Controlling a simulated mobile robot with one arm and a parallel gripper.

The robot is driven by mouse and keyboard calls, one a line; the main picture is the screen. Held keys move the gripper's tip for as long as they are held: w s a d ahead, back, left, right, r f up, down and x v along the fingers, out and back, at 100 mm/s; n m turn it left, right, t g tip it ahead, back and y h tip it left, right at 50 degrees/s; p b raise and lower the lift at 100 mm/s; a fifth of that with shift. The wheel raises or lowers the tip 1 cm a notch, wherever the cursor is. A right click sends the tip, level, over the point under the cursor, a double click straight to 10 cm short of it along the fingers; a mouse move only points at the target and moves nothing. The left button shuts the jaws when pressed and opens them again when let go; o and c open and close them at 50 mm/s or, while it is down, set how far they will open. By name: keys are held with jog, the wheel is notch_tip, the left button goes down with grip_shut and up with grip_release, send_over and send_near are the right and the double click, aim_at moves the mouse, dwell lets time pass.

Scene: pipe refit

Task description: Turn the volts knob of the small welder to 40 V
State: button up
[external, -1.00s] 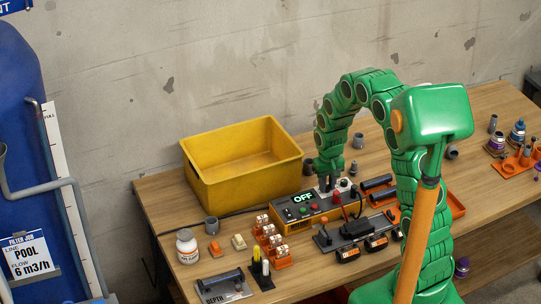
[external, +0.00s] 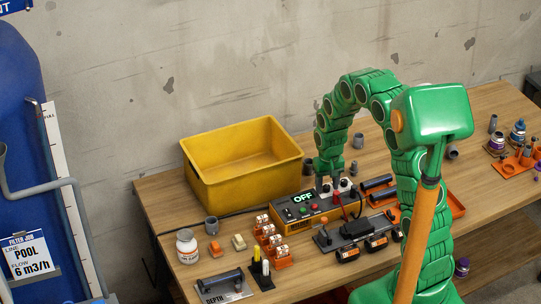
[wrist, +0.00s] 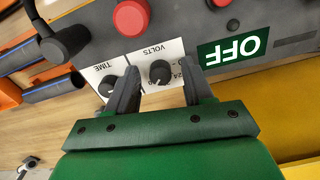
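The small welder (external: 291,214) is a yellow box with a dark top panel on the bench; its green display (wrist: 232,48) reads OFF, upside down in the wrist view. The volts knob (wrist: 160,72) is black on a white plate marked VOLTS, its pale pointer line toward the lower left in the wrist view. The scale numbers are partly hidden. My gripper (wrist: 160,92) is open, one finger on each side of the volts knob, with visible gaps. In the external view my gripper (external: 328,186) is at the welder's far right end, hiding part of the plate.
The time knob (wrist: 107,87) is close beside my left finger in the wrist view. Red buttons (wrist: 131,17) and a dark clamp or plug (wrist: 64,40) are on the panel. A yellow bin (external: 243,182) stands behind the welder. A black tool tray (external: 340,237) lies in front.

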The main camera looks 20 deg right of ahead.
aim_at(327, 186)
jog(key=shift+r, duration=0.1)
notch_tip(327, 186, up, 7)
jog(key=shift+f, duration=0.1)
jog(key=shift+r, duration=0.4)
dwell(0.3)
jog(key=shift+s+r, duration=0.15)
jog(key=s+r, duration=0.4)
jog(key=s, duration=0.8)
jog(key=s+d+r+n+g, duration=0.1)
jog(key=s+r, duration=0.4)
jog(key=s, duration=0.7)
jog(key=s+d+r, duration=0.1)
jog(key=s+r, duration=0.4)
jog(key=s, duration=0.8)
jog(key=shift+d+g, duration=0.25)
jog(key=shift+g, duration=0.15)
